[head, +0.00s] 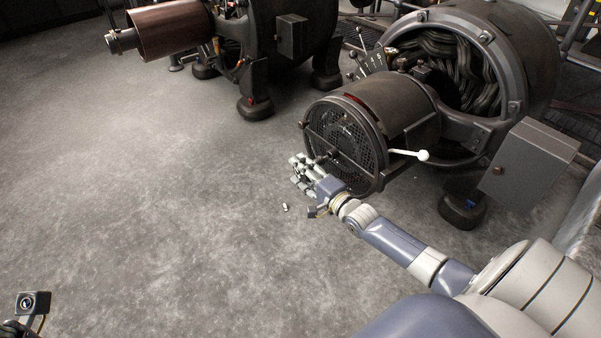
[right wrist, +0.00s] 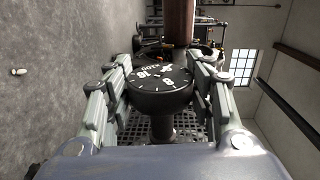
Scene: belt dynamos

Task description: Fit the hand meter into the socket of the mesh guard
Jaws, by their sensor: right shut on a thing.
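The hand meter (right wrist: 162,82) is a round black dial with white numbers, seen face-on in the right wrist view. My right gripper (head: 303,172) is shut on it, with finger pads on both sides of the dial; the gripper also shows in the right wrist view (right wrist: 160,95). The mesh guard (head: 345,132) is the round mesh end of the dark dynamo. The gripper is in front of its lower left side. Mesh (right wrist: 193,130) shows around the meter's dark stem. Whether the stem sits in the socket is hidden. Of my left arm, only a wrist part shows at lower left.
A white-knobbed lever (head: 423,155) sticks out right of the guard. A grey box (head: 528,160) is on the dynamo's right side. A small pale piece (head: 285,208) lies on the floor. Another dynamo (head: 262,45) stands behind. The floor to the left is clear.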

